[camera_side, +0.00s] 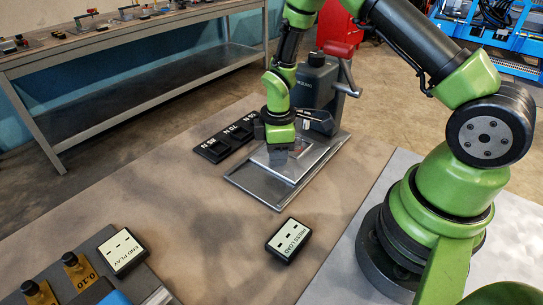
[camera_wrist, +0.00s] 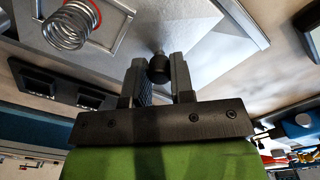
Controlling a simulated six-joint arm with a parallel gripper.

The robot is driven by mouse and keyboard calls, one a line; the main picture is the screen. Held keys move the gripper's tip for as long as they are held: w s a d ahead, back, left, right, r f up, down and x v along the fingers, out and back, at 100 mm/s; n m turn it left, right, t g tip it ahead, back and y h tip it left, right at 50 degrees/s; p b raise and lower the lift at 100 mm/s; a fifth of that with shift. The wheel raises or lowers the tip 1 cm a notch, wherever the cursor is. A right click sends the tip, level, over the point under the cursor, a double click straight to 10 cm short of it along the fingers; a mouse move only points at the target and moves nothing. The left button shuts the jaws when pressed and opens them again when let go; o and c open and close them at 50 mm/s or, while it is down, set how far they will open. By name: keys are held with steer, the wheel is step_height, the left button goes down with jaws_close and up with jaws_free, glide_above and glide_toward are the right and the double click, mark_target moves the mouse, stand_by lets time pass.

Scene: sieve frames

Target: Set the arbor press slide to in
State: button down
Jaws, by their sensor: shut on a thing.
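The arbor press (camera_side: 318,82) stands at the back of the work table, with a dark body and a red-handled lever at its right. Its grey metal base (camera_side: 262,190) extends toward the camera. A light grey slide plate (camera_side: 307,160) lies on the base in front of the press body. My gripper (camera_side: 279,150) is low over the slide, pointing down. In the wrist view my gripper (camera_wrist: 160,82) is shut on a small black knob (camera_wrist: 158,68) at the plate's edge. In the side view the gripper hides the knob.
Black weight blocks (camera_side: 228,137) lie left of the press. A PRESS LOAD block (camera_side: 288,241) and an END PLAY block (camera_side: 122,251) lie nearer the camera. A coil spring (camera_wrist: 72,25) shows in the wrist view. The table's middle is clear.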

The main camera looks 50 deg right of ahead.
steer(key=c, duration=1)
jaws_free()
step_height(320, 180, up, 10)
